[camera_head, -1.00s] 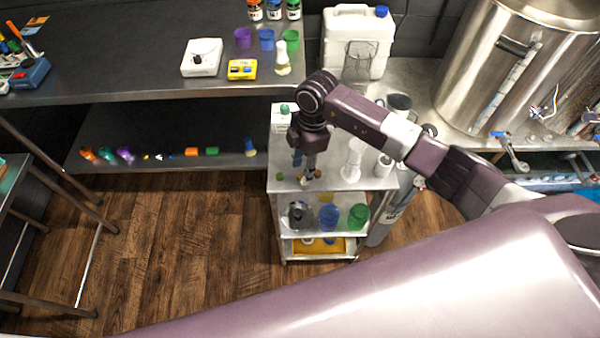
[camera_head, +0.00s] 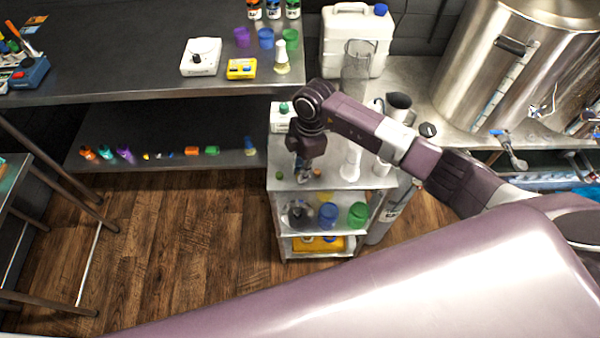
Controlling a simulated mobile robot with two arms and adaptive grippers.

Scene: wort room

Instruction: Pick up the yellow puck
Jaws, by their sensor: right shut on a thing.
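My right gripper (camera_head: 302,175) points down at the top of the small steel cart (camera_head: 342,181), near its front left. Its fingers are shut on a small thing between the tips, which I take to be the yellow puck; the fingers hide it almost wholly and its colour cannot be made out. The tips are at or just above the cart top; I cannot tell if there is a gap. My left gripper is not in view.
A blue cup (camera_head: 328,214) and a green cup (camera_head: 358,214) stand on the shelf below. The wood floor (camera_head: 190,225) left of the cart is clear.

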